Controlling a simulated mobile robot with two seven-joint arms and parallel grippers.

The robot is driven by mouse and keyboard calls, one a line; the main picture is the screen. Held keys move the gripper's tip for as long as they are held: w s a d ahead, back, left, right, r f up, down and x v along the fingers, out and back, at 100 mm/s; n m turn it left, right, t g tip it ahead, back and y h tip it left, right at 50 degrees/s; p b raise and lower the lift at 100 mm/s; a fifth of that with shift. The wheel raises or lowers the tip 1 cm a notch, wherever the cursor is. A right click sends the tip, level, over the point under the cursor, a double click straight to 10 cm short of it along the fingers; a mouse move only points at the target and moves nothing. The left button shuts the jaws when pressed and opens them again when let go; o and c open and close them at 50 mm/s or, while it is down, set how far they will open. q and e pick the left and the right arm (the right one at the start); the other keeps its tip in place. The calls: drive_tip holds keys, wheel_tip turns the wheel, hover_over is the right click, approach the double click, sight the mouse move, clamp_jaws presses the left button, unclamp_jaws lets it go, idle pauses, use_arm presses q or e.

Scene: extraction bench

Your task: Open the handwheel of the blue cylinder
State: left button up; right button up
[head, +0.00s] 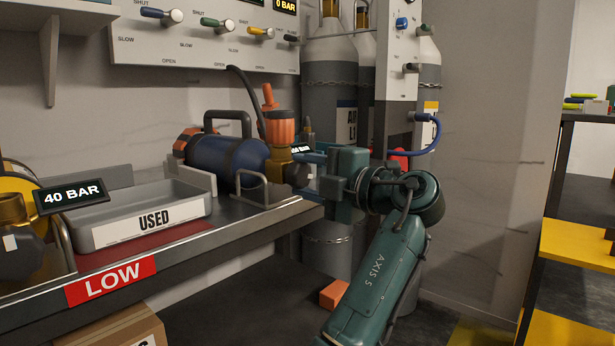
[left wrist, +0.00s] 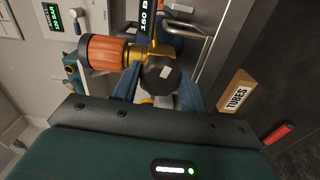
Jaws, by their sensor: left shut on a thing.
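The blue cylinder (head: 225,160) lies on its side on the bench, its brass valve at the right end. The dark handwheel (head: 296,175) sits on the valve's end; in the left wrist view the handwheel (left wrist: 160,76) faces me, dark with a pale patch. An orange connector (head: 282,128) stands up from the valve and also shows in the left wrist view (left wrist: 104,52). My left gripper (head: 310,163) reaches in from the right side of the valve. Its blue fingers (left wrist: 160,92) are shut on the handwheel, one on each side. My right gripper is in neither view.
A grey tray marked USED (head: 150,213) and a yellow cylinder (head: 18,205) share the bench. A metal guard loop (head: 262,186) stands by the valve. Chained tall cylinders (head: 328,85) stand behind. A yellow-edged shelf (head: 580,245) is at the right.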

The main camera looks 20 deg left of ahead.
use_arm(q)
drive_tip(key=shift+n, duration=1.4)
drive_tip(key=o, duration=1)
drive_tip(key=shift+s+d, duration=0.1)
drive_tip(key=shift+d, duration=0.25)
drive_tip(key=p+v, duration=0.1)
drive_tip(key=v, duration=0.2)
drive_tip(key=shift+r, duration=0.15)
drive_tip(key=p, duration=0.3)
approach(306, 174)
drive_tip(key=shift+v, duration=1.8)
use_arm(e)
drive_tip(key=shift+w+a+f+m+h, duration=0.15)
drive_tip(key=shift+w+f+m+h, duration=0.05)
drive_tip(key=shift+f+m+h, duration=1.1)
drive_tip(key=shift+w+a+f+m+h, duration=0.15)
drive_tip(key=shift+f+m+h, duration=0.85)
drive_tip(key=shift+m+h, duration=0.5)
